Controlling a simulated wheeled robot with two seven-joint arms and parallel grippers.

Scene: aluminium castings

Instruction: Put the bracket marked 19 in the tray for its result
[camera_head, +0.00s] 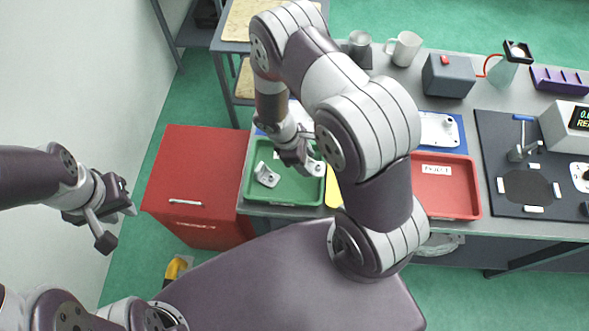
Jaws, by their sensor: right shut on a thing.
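My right gripper (299,158) is over the green tray (285,212), shut on a pale metal bracket (316,168) near the tray's right side. I cannot read a number on this bracket, nor tell whether it touches the tray floor. Another pale bracket (266,175) lies in the green tray at the left. The red tray (470,200), with a white label, stands to the right and looks empty where it shows. A yellow strip (333,190), mostly hidden by my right arm, lies between them. My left gripper (118,213) is open and empty, off the table.
A pale casting (438,130) lies on a blue surface behind the red tray. A dark mat (500,137) with fixtures and a display box (568,128) is at right. Mugs (403,49) and a grey box (448,76) stand behind. A red cabinet (200,165) adjoins the table's left end.

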